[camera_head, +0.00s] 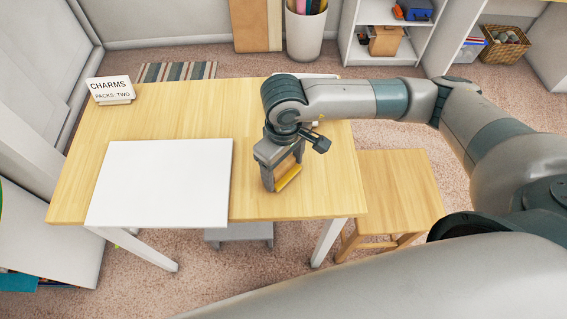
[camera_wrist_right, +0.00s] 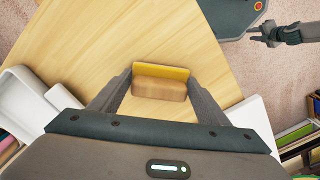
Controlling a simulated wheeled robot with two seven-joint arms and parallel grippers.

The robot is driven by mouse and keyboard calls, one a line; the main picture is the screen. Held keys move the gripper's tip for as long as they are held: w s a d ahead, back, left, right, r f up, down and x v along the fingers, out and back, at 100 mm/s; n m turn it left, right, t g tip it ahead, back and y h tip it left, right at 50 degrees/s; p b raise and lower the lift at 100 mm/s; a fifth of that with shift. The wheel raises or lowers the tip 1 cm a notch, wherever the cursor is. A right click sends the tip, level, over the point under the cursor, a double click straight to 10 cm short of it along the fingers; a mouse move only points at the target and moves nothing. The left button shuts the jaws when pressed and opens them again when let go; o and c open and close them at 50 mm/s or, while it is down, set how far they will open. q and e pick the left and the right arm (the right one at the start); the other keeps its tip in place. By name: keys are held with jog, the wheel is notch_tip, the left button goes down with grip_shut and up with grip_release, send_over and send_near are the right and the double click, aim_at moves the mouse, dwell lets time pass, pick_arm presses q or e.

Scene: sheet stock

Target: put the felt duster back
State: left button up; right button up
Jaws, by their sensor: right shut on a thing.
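The felt duster (camera_head: 288,178) is a small wooden block with a yellow felt face. My right gripper (camera_head: 281,178) is shut on it, over the wooden table (camera_head: 190,121) and just right of the white board. In the right wrist view the duster (camera_wrist_right: 160,88) sits between the two fingers, with its yellow strip along the upper edge. I cannot tell whether it touches the table. What looks like my left gripper (camera_wrist_right: 266,35) shows small at the upper right of the wrist view; its jaw state is unclear.
A flat white board (camera_head: 160,183) covers the table's front left. A white thing at the table's back right is partly hidden by my arm. A wooden stool (camera_head: 400,188) stands to the right.

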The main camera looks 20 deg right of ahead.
aim_at(283, 166)
jog(key=shift+f+b, duration=0.2)
jog(key=shift+b, duration=0.1)
jog(key=o, duration=1.1)
jog(key=shift+c, duration=0.2)
jog(key=shift+r, duration=0.1)
jog(key=shift+r+p, duration=0.2)
jog(key=shift+p, duration=0.1)
jog(key=shift+w+r+b, duration=0.1)
jog(key=shift+r+b, duration=0.15)
jog(key=shift+b, duration=0.1)
notch_tip(283, 166, up, 10)
jog(key=b, duration=0.4)
jog(key=shift+r, duration=0.65)
